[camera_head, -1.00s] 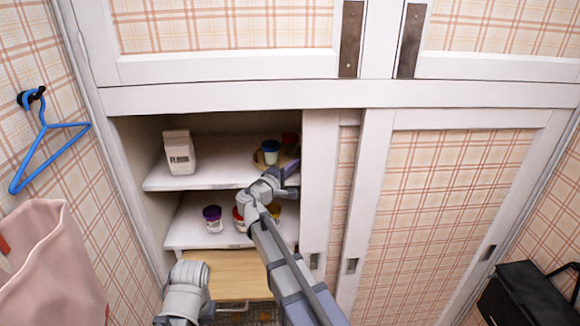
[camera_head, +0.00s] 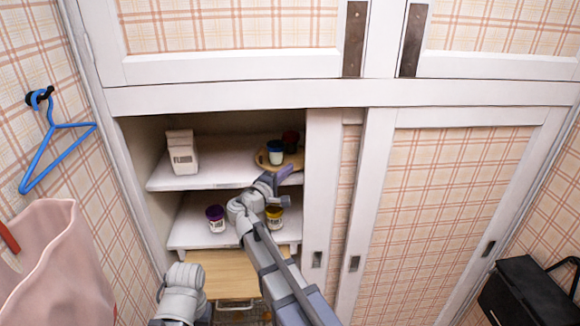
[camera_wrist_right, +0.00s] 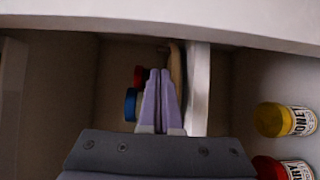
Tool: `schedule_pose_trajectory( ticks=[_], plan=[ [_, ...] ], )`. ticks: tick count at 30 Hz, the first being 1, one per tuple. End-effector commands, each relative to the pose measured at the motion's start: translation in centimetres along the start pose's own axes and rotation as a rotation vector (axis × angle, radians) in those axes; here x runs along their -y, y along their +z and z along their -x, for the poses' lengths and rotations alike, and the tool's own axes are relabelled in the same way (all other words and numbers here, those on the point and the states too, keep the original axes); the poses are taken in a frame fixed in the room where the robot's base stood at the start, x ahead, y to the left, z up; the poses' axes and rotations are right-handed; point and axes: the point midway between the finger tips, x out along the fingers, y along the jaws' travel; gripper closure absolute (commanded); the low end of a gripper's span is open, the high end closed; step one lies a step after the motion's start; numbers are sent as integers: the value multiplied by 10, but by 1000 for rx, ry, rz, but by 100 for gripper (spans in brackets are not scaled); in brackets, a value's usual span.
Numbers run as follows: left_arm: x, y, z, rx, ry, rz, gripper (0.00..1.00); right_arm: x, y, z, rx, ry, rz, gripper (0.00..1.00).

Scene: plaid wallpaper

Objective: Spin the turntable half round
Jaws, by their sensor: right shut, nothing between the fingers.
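The wooden turntable (camera_head: 261,160) sits at the right end of the upper shelf, by the sliding door. A blue-lidded jar (camera_head: 275,154) and a dark red-lidded jar (camera_head: 290,141) stand on it. My right gripper (camera_head: 282,175) is shut and empty in front of the upper shelf's edge, just below and in front of the turntable. In the right wrist view its fingers (camera_wrist_right: 161,82) point toward the jars, overlapping part of the blue-lidded jar (camera_wrist_right: 130,104) and close to the turntable's edge (camera_wrist_right: 178,70). Contact cannot be told. My left gripper is not in view.
A flour carton (camera_head: 182,152) stands on the upper shelf's left. A purple-lidded jar (camera_head: 215,218) and a yellow honey jar (camera_head: 274,216) stand on the lower shelf. A white door frame (camera_head: 318,200) borders the opening on the right. The upper shelf's middle is clear.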

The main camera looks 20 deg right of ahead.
Motion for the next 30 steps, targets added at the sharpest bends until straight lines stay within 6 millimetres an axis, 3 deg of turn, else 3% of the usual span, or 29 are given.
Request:
schedule_pose_trajectory(
  ticks=[6,12,25,28,30],
  plan=[
    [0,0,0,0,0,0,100,0,12,38,-1,0,0,100],
    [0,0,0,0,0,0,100,0,18,60,-1,0,0,100],
    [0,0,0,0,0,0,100,1,20,68,2,-5,-2,100],
    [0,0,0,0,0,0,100,13,26,73,17,-60,-28,100],
    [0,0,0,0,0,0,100,33,35,82,41,-149,-65,100]
  ],
)
